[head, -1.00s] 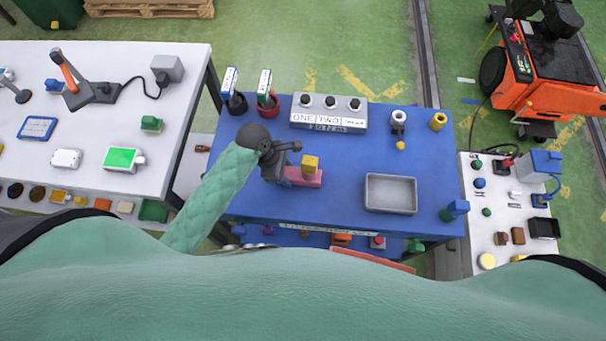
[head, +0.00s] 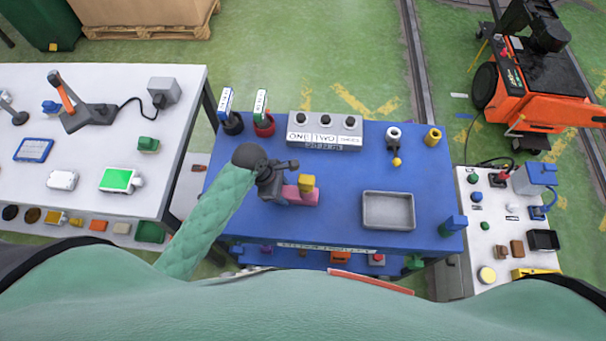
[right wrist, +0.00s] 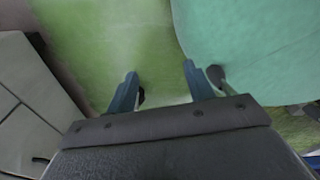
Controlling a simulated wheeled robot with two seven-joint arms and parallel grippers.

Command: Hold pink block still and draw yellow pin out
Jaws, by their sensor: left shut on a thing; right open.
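The pink block (head: 302,196) lies on the blue table in the head view. The yellow pin (head: 306,183) stands upright out of its top. My left gripper (head: 284,197) is shut on the left end of the pink block; its fingertips are partly hidden by the hand. My right gripper (right wrist: 160,92) shows only in the right wrist view; its blue fingers are apart with nothing between them, over green floor.
On the blue table (head: 345,225) a grey tray (head: 388,211) stands right of the block. A grey box with knobs (head: 325,131) and two cups with cards stand behind. A white cylinder with a yellow ball (head: 395,140) and a yellow ring (head: 433,136) are at the back right.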

